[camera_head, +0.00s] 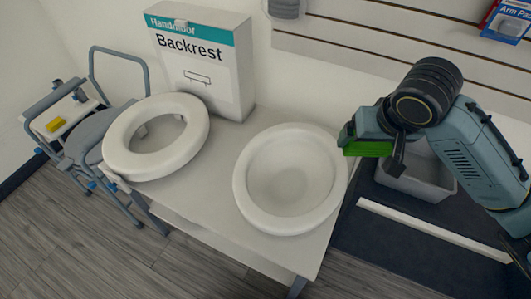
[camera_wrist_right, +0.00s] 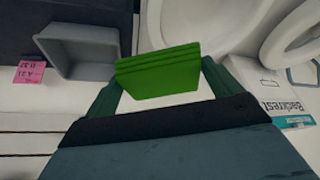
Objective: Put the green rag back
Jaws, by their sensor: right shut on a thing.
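The green rag (camera_head: 368,148) is a bright green folded block in the head view. My right gripper (camera_head: 372,145) is shut on it and holds it up near the right edge of the white table. In the right wrist view the rag (camera_wrist_right: 158,72) sits between the two dark green fingers of my right gripper (camera_wrist_right: 160,85). A grey bin (camera_head: 424,172) stands below and to the right of the rag, partly hidden by my right arm. The bin also shows in the wrist view (camera_wrist_right: 82,52), and its visible inside looks empty. My left gripper is out of view.
A white raised toilet seat (camera_head: 157,137) and a white round basin (camera_head: 290,178) sit on the white table (camera_head: 228,150). A Backrest box (camera_head: 203,58) stands behind them. A commode chair (camera_head: 90,125) is at left. A pink tag (camera_wrist_right: 29,72) is beside the bin.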

